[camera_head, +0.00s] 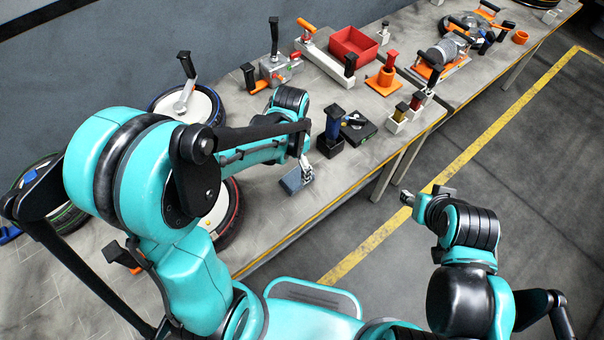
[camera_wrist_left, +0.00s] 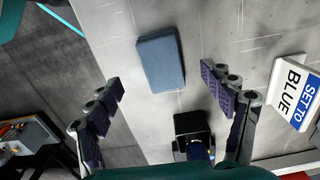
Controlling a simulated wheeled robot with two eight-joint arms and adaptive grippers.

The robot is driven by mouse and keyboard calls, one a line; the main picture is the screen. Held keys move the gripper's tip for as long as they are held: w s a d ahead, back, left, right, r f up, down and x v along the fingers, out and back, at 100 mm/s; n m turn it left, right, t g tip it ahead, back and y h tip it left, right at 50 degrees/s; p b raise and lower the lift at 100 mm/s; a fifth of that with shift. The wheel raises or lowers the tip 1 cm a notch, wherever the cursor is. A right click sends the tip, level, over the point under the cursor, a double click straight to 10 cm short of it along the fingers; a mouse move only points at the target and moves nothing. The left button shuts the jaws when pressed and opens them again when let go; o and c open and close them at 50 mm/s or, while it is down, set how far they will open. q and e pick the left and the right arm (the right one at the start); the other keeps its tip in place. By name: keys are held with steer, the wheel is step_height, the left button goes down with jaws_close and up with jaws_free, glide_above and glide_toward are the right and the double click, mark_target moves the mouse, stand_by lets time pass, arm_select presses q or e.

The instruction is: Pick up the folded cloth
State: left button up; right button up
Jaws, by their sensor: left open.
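The folded cloth (camera_head: 291,182) is a small blue-grey rectangle lying flat near the front edge of the grey table. It also shows in the left wrist view (camera_wrist_left: 161,60), at the upper middle. My left gripper (camera_head: 306,172) is above the cloth in the head view and partly covers it. In the left wrist view my left gripper (camera_wrist_left: 160,80) is open, its fingers spread to either side, with the cloth beyond them and apart from both. My right gripper (camera_head: 422,200) is off to the right, over the floor beyond the table edge; its jaws are not clear.
A black holder with a blue part (camera_head: 331,139) and a black box (camera_head: 359,131) stand close behind the cloth. A "SET TO BLUE" sign (camera_wrist_left: 295,92) is at the right in the wrist view. Tyres (camera_head: 219,214) lie to the left. Bare tabletop (camera_head: 262,205) surrounds the cloth's near side.

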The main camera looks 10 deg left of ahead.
mark_target(294, 178)
arm_select(q)
steer(key=f, duration=0.2)
steer(key=f+b, duration=0.1)
steer(key=f, duration=0.1)
steer(key=f+b, duration=0.1)
steer(key=f, duration=0.2)
steer(key=shift+w, duration=0.25)
steer(key=shift+r, duration=0.1)
steer(key=c, duration=1.3)
